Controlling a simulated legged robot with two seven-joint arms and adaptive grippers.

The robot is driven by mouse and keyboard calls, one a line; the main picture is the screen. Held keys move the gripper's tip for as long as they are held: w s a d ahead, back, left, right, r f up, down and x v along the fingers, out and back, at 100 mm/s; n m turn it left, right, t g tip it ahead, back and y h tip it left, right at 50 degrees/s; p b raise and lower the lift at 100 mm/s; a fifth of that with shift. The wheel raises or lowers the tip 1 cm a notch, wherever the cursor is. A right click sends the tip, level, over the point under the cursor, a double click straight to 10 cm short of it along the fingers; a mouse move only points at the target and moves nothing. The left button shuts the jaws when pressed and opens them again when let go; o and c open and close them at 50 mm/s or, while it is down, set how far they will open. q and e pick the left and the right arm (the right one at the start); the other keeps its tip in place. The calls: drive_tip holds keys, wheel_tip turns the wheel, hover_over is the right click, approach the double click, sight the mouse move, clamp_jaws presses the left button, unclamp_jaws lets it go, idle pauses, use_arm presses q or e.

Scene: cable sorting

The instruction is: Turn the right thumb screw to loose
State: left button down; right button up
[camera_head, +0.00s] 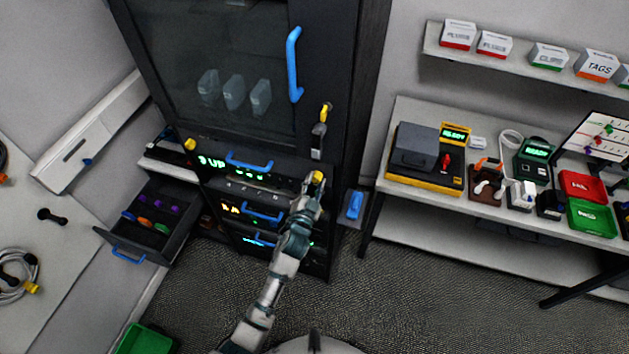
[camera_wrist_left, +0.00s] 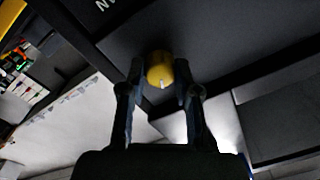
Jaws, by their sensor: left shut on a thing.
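The right thumb screw (camera_head: 318,177) is a yellow knob at the right end of the upper rack unit, above my left gripper (camera_head: 312,186). In the left wrist view the yellow knob (camera_wrist_left: 160,70) sits between the two fingers of my left gripper (camera_wrist_left: 160,82), which is shut on it. A pale mark shows on the knob's face. The left thumb screw (camera_head: 190,144) is another yellow knob at the left end of the same unit. My right gripper is not in view.
A dark cabinet door (camera_head: 220,60) with a blue handle (camera_head: 294,65) is above. A yellow-topped latch (camera_head: 321,128) hangs just above the screw. An open drawer (camera_head: 150,215) juts out at left. A bench (camera_head: 410,105) with devices stands at right.

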use_arm(q)
drive_tip(key=m, duration=0.3)
drive_tip(key=shift+f, duration=0.2)
drive_tip(key=shift+m+p, duration=0.4)
drive_tip(key=shift+m, duration=0.5)
drive_tip(key=m+p, duration=0.1)
drive_tip(key=m, duration=0.5)
drive_tip(key=shift+f, duration=0.1)
drive_tip(key=shift+s+f+m+h, duration=0.15)
drive_tip(key=shift+m+h, duration=0.15)
drive_tip(key=shift+m, duration=1.2)
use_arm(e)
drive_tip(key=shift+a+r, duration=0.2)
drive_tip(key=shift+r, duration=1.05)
use_arm(q)
drive_tip(key=shift+p, duration=0.3)
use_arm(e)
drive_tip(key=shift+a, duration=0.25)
use_arm(q)
drive_tip(key=c, duration=0.8)
unclamp_jaws()
drive_tip(key=shift+w, duration=0.2)
